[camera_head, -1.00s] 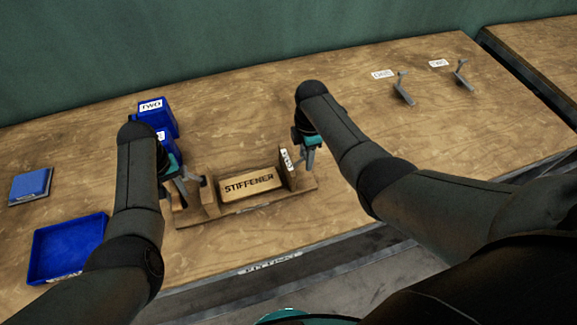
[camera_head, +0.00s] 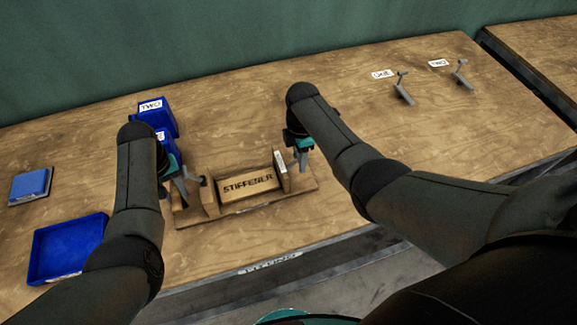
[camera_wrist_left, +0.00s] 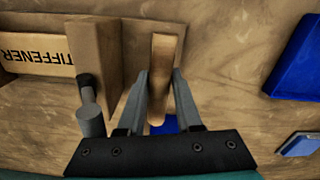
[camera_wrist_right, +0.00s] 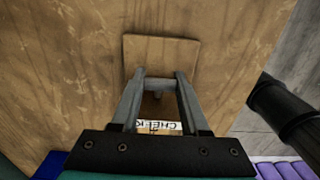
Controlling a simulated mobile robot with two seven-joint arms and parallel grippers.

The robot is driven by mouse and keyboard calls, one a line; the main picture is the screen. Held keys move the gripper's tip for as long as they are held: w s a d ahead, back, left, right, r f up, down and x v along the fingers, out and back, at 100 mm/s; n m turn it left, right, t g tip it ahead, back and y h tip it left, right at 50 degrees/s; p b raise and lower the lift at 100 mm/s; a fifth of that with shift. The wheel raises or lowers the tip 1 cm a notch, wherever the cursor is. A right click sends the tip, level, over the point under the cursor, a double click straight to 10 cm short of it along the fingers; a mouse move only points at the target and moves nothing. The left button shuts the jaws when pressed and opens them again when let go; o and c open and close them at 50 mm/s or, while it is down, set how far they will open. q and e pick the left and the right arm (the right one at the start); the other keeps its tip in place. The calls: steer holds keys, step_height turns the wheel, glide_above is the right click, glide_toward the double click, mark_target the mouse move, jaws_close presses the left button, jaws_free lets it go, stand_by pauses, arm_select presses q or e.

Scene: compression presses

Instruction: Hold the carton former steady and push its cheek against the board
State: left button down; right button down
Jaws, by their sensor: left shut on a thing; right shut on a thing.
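The wooden carton former (camera_head: 240,209) lies near the table's front edge. The board marked STIFFENER (camera_head: 247,184) stands in it; part of it shows in the left wrist view (camera_wrist_left: 38,57). My left gripper (camera_head: 184,190) is shut on an upright wooden grip (camera_wrist_left: 163,78) at the former's left end. The labelled cheek (camera_head: 281,170) stands upright at the board's right end, very close to it; I cannot tell whether they touch. My right gripper (camera_head: 300,160) is shut at the cheek's outer side. In the right wrist view the CHEEK label (camera_wrist_right: 158,127) shows between the fingers, and the held part is mostly hidden.
A blue tray (camera_head: 68,248) and a small blue pad (camera_head: 30,186) lie at the left.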

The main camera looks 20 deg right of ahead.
mark_target(297, 159)
arm_select(q)
steer(key=shift+w+d, duration=0.1)
steer(key=shift+d, duration=0.05)
arm_select(e)
steer(key=shift+s+a+f, duration=0.1)
steer(key=shift+s+a, duration=0.05)
steer(key=shift+a, duration=0.4)
steer(key=shift+c, duration=1.6)
jaws_free()
steer(key=shift+d, duration=0.15)
steer(key=shift+w+d+r, duration=0.1)
steer(key=shift+w+r, duration=0.1)
steer(key=shift+r, duration=0.3)
step_height(297, 159, up, 11)
steer(key=shift+s+r, duration=0.1)
